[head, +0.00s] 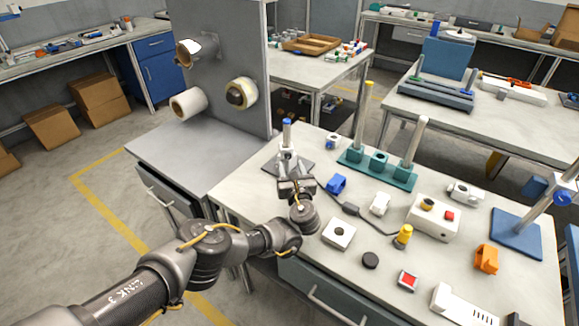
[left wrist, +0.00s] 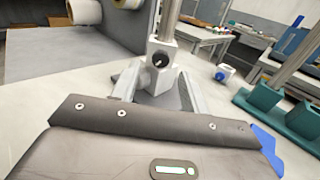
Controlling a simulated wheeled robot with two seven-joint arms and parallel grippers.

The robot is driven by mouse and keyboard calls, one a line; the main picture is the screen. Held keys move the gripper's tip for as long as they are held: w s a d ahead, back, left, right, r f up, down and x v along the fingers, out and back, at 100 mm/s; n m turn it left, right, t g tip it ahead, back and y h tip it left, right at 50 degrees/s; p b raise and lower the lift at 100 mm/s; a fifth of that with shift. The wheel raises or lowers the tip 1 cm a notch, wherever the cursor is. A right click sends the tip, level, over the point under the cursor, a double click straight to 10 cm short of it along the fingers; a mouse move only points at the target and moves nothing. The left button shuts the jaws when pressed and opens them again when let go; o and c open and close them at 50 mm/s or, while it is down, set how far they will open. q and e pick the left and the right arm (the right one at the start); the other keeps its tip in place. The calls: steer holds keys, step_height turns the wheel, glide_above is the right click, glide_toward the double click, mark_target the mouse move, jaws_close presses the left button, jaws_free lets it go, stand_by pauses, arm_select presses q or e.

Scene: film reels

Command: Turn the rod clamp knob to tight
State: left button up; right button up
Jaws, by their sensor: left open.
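A grey clamp (head: 287,152) sits low on an upright rod (head: 287,132) with a blue top, on a dark grey base plate (head: 268,165). In the left wrist view, the clamp (left wrist: 164,46) has a dark round knob (left wrist: 160,60) with a light mark, facing my gripper. My left gripper (head: 292,175) is just in front of the clamp. In the left wrist view, its fingers (left wrist: 158,80) are open, one to each side below the knob. I cannot tell whether they touch the clamp. My right gripper is out of view.
A teal rack (head: 376,172) with rods stands behind right, and a blue block (head: 337,184) lies close to my gripper's right. A white block with a blue knob (head: 333,142) is behind. A grey machine with reels (head: 187,103) stands left. Several small parts crowd the table's right.

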mark_target(288, 158)
arm_select(q)
steer(key=shift+w+a+b, duration=0.15)
steer(key=shift+w+b, duration=0.25)
steer(key=shift+w, duration=1.2)
steer(key=c, duration=0.9)
jaws_close()
steer(key=m+p, duration=0.2)
steer(key=m, duration=0.1)
steer(key=shift+r+p, duration=0.3)
steer(key=shift+p, duration=0.1)
steer(key=shift+f+m, duration=0.25)
steer(key=shift+m, duration=0.35)
steer(key=o, duration=0.9)
jaws_free()
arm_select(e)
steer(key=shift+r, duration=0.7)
